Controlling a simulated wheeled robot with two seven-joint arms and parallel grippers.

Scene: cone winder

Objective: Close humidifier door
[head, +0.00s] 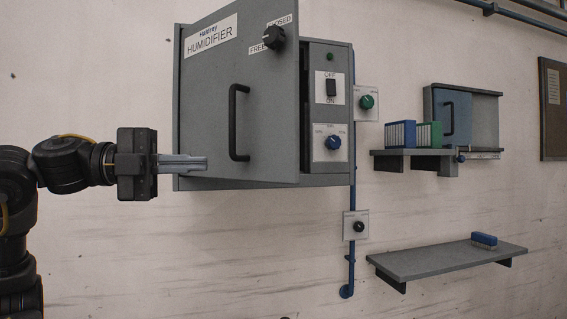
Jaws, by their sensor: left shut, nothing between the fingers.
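The humidifier (325,180) is a grey wall box with a control panel on its right side. Its door (215,85), labelled "HUMIDIFIER", stands partly open, with its right edge swung out from the box. The door has a black vertical handle (235,122) and a black knob (274,37) between the words "CLOSED" and "FREE". My left gripper (205,163) is shut and empty, its fingers pointing right. In the picture its fingertips overlap the door's lower part, left of the handle; I cannot tell whether they touch. My right gripper is not in view.
A green knob (366,101) and a black knob (358,227) sit on wall plates along a blue pipe. At right are a shelf with a small cabinet (484,118) and a lower shelf (425,262) holding a blue block (484,239). The wall below the humidifier is clear.

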